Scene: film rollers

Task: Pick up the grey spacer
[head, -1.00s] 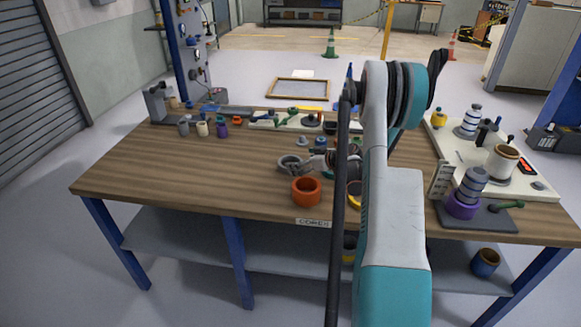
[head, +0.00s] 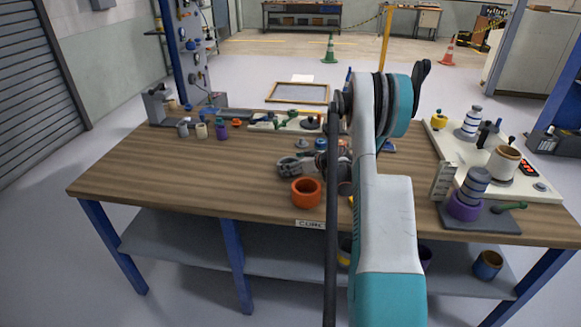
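My arm reaches over the bench and hides much of its middle. A dark grey, ring-like shape (head: 289,167) shows just left of the arm, behind the orange ring. I cannot tell whether it is a loose part or part of my gripper. The end of my arm is mostly hidden behind its own links, so the finger opening is not clear. A small grey piece (head: 303,144) lies further back, and a grey cylinder (head: 183,129) stands at the back left. I cannot tell which grey part is the spacer.
An orange ring (head: 306,192) sits near the front edge of the wooden bench (head: 150,180). Cream and purple rollers (head: 222,131) stand at the back left. A white board (head: 447,137) with rollers fills the right. The bench's left front is clear.

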